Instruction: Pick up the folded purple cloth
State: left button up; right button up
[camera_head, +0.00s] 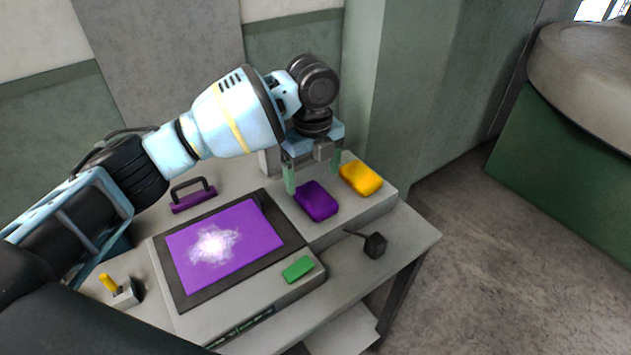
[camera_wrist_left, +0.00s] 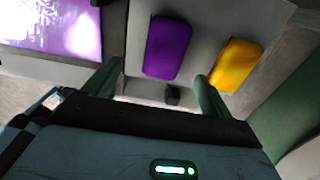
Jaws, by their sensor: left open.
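The folded purple cloth (camera_head: 317,202) lies on a grey raised block on the worktable. It also shows in the left wrist view (camera_wrist_left: 167,47), a rounded purple pad beyond the fingertips. My left gripper (camera_head: 313,178) is open above and just behind the cloth, with its two green fingers pointing down. In the left wrist view my left gripper (camera_wrist_left: 152,82) has its fingers apart, with the cloth ahead between their lines and nothing held. I cannot tell the exact height of the fingertips over the block. My right gripper is not in view.
A yellow folded cloth (camera_head: 361,178) lies close right of the purple one. A dark-framed purple panel (camera_head: 222,246) with a bright glare is to the left. A green pad (camera_head: 298,269), a purple-based handled tool (camera_head: 193,196), a black knob (camera_head: 374,245) and a yellow-topped switch (camera_head: 122,291) stand around.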

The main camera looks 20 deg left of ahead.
aim_at(315, 195)
pick_arm(q)
jog(key=shift+w+a, duration=0.2)
jog(key=shift+w, duration=0.4)
jog(key=shift+s, duration=0.25)
jog(key=shift+s+d+f, duration=0.1)
jog(key=shift+s+f, duration=0.05)
jog(key=shift+f, duration=1.2)
jog(key=f, duration=0.4)
jog(key=shift+w+d+f, duration=0.2)
jog(key=shift+f, duration=0.2)
